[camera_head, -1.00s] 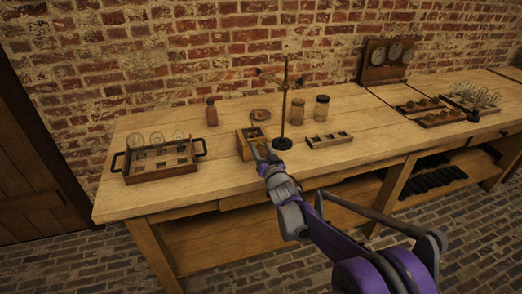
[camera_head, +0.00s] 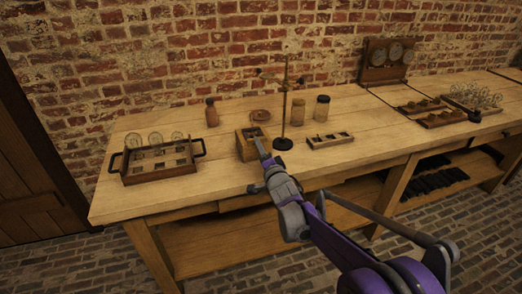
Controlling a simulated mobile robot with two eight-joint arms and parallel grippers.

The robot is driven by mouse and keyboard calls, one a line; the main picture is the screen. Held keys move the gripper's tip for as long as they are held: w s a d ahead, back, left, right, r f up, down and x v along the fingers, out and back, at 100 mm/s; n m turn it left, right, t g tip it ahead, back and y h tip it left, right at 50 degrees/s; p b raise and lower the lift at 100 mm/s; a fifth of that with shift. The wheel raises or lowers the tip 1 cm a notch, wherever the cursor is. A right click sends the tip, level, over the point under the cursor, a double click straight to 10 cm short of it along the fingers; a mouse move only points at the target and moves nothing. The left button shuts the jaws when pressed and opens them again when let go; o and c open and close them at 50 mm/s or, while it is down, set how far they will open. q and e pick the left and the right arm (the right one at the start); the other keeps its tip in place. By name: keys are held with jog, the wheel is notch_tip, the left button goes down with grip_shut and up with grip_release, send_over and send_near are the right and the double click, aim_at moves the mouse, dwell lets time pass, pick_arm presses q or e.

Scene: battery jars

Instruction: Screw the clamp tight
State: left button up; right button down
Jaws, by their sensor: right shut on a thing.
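A dark stand (camera_head: 285,110) with a round base, a thin upright rod and cross arms stands at the middle of the bench. No clamp shows clearly enough to name; it may be among small parts I cannot make out. A small open wooden box (camera_head: 246,147) sits just left of the stand's base. My right gripper (camera_head: 263,151) reaches in from the lower right to the box's front right side. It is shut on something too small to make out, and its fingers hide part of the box. My left gripper is not in view.
On the wooden bench (camera_head: 220,182), a handled tray (camera_head: 162,175) with glass jars is at left. A bottle (camera_head: 212,112), a dish (camera_head: 260,115), two jars (camera_head: 298,111) (camera_head: 322,108) and a compartment tray (camera_head: 330,140) surround the stand.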

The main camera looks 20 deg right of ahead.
jog(key=m, duration=0.4)
jog(key=shift+m, duration=0.4)
jog(key=shift+b, duration=0.3)
jog(key=shift+c, duration=1.4)
grip_release()
jog(key=s+p, duration=0.1)
jog(key=s, duration=0.9)
jog(key=shift+s+d, duration=0.2)
jog(key=shift+s, duration=0.2)
